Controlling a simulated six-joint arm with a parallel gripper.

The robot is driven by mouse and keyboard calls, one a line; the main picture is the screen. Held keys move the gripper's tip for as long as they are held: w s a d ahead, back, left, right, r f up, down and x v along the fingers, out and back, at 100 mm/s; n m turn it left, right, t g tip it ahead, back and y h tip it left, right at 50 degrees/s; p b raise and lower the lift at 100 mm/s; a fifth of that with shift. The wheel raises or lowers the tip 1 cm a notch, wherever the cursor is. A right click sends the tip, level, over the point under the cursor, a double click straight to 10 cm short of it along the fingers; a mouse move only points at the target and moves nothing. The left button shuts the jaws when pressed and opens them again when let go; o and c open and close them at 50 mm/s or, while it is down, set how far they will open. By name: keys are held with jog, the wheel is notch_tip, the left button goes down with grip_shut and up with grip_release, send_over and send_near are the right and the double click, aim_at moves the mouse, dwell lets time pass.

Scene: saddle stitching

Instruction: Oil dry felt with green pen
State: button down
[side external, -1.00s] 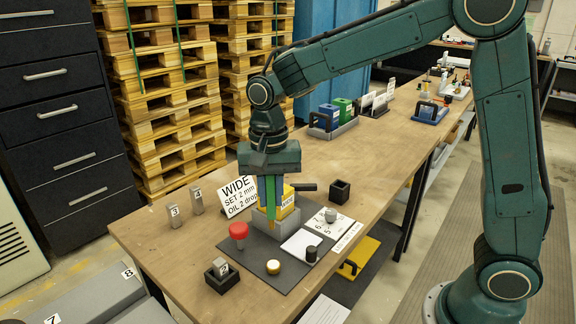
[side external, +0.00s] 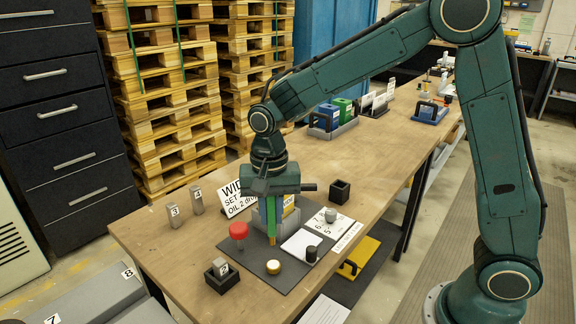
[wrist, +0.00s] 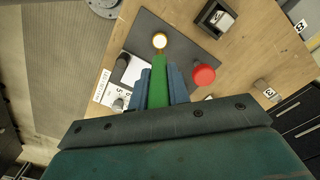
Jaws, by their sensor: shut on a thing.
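My gripper (side external: 270,208) is shut on the green pen (side external: 271,220), which points down over the dark mat (side external: 253,254). In the wrist view the pen (wrist: 158,88) sits between two blue fingers (wrist: 160,85). A small round brass cup (side external: 274,267) with a pale top, perhaps the felt, stands on the mat in front of the pen. In the wrist view this cup (wrist: 160,41) lies just beyond the pen's end. The pen is apart from the cup in the side view. The yellow block (side external: 290,208) is partly hidden behind my gripper.
A red knob (side external: 238,231) stands left of the pen. A dark box (side external: 222,275) holds a numbered block at the front left. A white card (side external: 301,243) and a dark cylinder (side external: 311,254) are at right. A sign (side external: 237,203) stands behind.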

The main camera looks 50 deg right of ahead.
aim_at(272, 234)
jog(key=shift+f, duration=2.5)
jog(key=shift+f, duration=0.7)
jog(key=shift+r, duration=1.9)
jog(key=shift+f, duration=0.15)
jog(key=shift+f, duration=1.1)
jog(key=shift+f, duration=0.8)
jog(key=shift+r, duration=2.05)
